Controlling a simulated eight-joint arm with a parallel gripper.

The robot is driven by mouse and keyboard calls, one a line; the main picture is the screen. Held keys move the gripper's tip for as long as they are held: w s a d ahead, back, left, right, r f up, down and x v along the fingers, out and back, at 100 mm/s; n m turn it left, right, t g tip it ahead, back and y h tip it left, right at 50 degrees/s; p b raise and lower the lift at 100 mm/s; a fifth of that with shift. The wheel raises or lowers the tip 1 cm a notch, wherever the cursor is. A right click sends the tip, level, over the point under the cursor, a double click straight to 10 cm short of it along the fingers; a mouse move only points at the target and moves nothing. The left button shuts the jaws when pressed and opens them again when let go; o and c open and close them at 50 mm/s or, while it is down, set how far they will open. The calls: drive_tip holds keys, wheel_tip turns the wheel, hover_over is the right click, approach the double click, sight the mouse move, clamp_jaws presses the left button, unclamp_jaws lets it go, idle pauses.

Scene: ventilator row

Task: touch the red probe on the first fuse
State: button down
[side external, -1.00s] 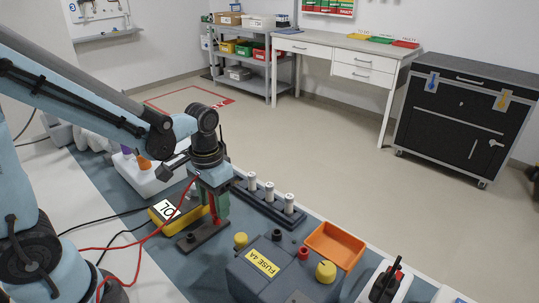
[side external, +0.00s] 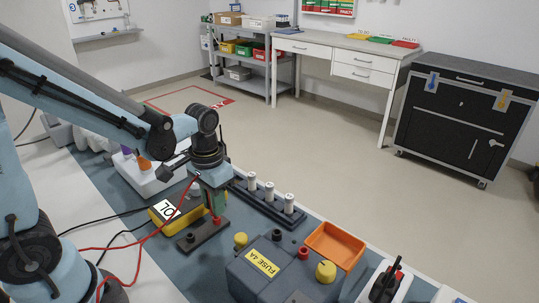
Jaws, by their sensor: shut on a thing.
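My gripper (side external: 213,207) points down over the dark probe stand (side external: 203,236) and is shut on the red probe (side external: 217,221). A little of the probe's red shows below the fingers, at the stand; the rest is hidden by the fingers. A red lead runs from the gripper down to the left. Three pale upright fuses stand in a dark rack to the right of the gripper: one nearest the gripper (side external: 252,181), a middle one (side external: 269,191) and one at the far right (side external: 289,203). The yellow meter (side external: 163,222) left of the stand reads "OL".
A grey box labelled "FUSE 4A" (side external: 263,263) with yellow and red knobs stands in front of the rack. An orange tray (side external: 335,244) is right of it. A white device with a black and red handle (side external: 386,283) stands at the front right. Red and black leads cross the left bench.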

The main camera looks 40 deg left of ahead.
drive_tip(key=shift+r, duration=0.15)
drive_tip(key=shift+r, duration=2.4)
drive_tip(key=w+d+r, duration=0.4)
drive_tip(key=w+d, duration=0.1)
drive_tip(key=w, duration=0.3)
approach(289, 196)
drive_tip(key=shift+f, duration=0.95)
drive_tip(key=shift+f, duration=0.55)
drive_tip(key=shift+r, duration=0.1)
idle(0.5)
